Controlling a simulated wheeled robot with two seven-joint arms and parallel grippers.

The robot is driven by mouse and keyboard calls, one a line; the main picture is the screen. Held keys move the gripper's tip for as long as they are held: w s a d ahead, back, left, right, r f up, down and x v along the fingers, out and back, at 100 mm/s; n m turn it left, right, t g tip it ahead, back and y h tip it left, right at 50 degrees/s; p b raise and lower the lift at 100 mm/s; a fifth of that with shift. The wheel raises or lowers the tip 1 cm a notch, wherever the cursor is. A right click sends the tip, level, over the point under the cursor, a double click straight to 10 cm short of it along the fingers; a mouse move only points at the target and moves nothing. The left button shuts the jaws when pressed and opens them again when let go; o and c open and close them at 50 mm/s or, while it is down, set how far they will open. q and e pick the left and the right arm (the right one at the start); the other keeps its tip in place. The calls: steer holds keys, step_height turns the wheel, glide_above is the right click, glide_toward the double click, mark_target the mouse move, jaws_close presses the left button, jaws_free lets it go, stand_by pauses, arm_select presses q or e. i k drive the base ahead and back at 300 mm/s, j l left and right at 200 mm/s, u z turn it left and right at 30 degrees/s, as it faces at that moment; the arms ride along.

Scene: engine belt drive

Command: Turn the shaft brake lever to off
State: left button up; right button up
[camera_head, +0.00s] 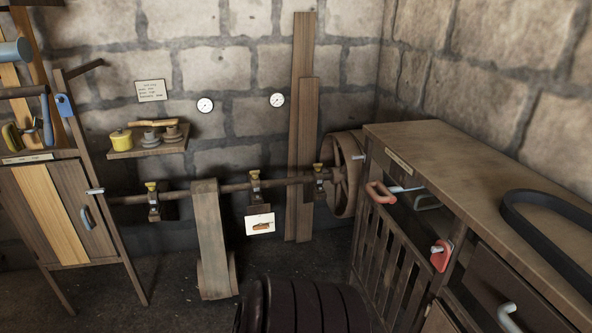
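A line shaft (225,187) runs level along the back wall through several bearing brackets, to a spoked wooden wheel (344,172) at its right end. No part is clearly marked as the shaft brake lever. A red handle (379,193) with a grey metal rod sticks out at the slatted front of the right bench. A second red piece (440,256) with a pale metal peg sits lower on that bench. I cannot tell which, if either, is the brake lever, nor its setting. Neither of my grippers shows in the head view.
The wooden bench (430,145) with a black belt (540,225) on top fills the right. A cabinet (55,210) stands left. A wide upright strap or board (211,240) reaches the floor. A dark ribbed object (305,308) stands at bottom centre. Floor shows left of it.

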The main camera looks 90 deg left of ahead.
mark_target(260, 227)
steer(key=u, duration=3.05)
